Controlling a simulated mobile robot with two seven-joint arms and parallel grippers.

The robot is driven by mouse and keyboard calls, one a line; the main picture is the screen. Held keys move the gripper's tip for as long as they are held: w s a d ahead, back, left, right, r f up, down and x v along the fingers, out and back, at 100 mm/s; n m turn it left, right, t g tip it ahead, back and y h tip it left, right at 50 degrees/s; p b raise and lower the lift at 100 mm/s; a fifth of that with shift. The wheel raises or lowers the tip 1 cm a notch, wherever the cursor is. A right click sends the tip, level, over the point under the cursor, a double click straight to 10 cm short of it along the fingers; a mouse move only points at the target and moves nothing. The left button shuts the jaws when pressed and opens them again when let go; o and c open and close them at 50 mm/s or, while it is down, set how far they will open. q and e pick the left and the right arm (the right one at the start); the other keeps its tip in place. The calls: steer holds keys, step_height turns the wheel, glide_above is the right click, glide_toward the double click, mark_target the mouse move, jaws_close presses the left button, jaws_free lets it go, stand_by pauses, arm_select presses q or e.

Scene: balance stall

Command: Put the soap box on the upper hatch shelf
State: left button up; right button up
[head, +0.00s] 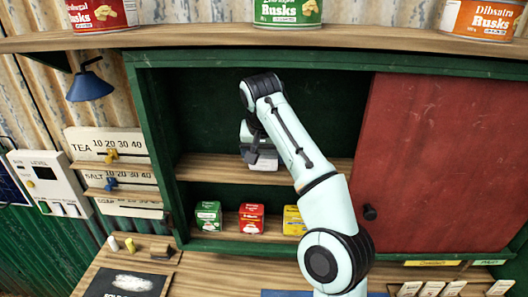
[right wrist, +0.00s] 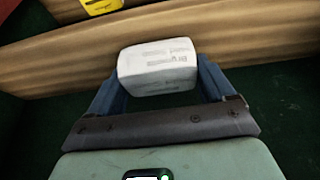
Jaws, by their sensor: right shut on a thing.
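The white soap box (head: 264,164) is in the hatch, at the upper hatch shelf (head: 212,166). My right gripper (head: 260,152) is shut on it and partly hides it in the head view. In the right wrist view the soap box (right wrist: 157,68), with grey print, sits between the two blue fingers of my right gripper (right wrist: 158,82). The wooden shelf (right wrist: 230,45) runs behind it there. I cannot tell whether the box touches the shelf. My left gripper is not in view.
A green box (head: 208,215), a red box (head: 251,218) and a yellow box (head: 293,221) stand on the lower shelf. A red sliding door (head: 440,160) covers the hatch's right side. Rusks tins (head: 287,12) stand on the top ledge. The upper shelf's left part is clear.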

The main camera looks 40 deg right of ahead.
steer(key=shift+w+f, duration=0.3)
steer(key=shift+f, duration=0.05)
steer(key=shift+s+a+r, duration=0.15)
steer(key=shift+s, duration=0.5)
steer(key=o, duration=0.9)
steer(key=shift+w+f, duration=0.25)
steer(key=shift+w, duration=0.05)
steer(key=shift+s+r, duration=0.15)
steer(key=shift+r, duration=0.3)
steer(key=s+a+b, duration=0.2)
steer(key=shift+s+a+f, duration=0.15)
steer(key=shift+s+a, duration=0.1)
steer(key=shift+a, duration=0.15)
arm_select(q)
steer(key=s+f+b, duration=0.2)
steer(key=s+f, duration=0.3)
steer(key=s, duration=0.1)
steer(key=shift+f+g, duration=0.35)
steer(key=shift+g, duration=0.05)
arm_select(e)
steer(key=s+a, duration=0.5)
steer(key=s, duration=0.2)
steer(key=shift+r, duration=0.45)
